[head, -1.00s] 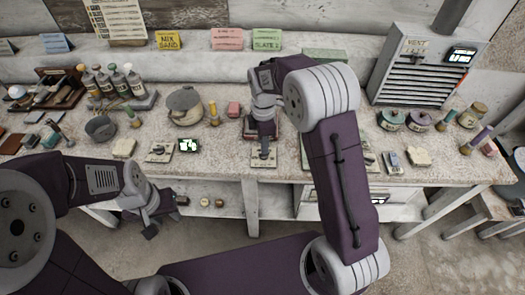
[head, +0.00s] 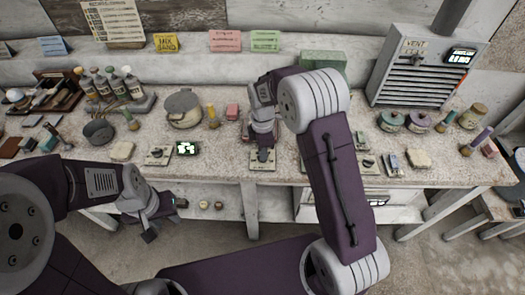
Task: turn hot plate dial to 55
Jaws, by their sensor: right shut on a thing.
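My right gripper (head: 262,154) points down at a small pale panel (head: 257,167) near the front edge of the bench. It is shut on the dial there; the gripper hides the dial and its pointer. I cannot read any marks or number on the panel. The hot plate behind it is largely hidden by my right arm, so I cannot make out its shape. My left gripper (head: 164,221) hangs below the bench's front edge at the left, its fingers apart and empty.
Another dial panel (head: 158,157) and a small lit display (head: 187,148) lie to the left. A lidded pot (head: 183,109) stands behind them. The vent box (head: 420,75) is at the back right. Jars (head: 391,121) and a pale block (head: 418,159) occupy the right side.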

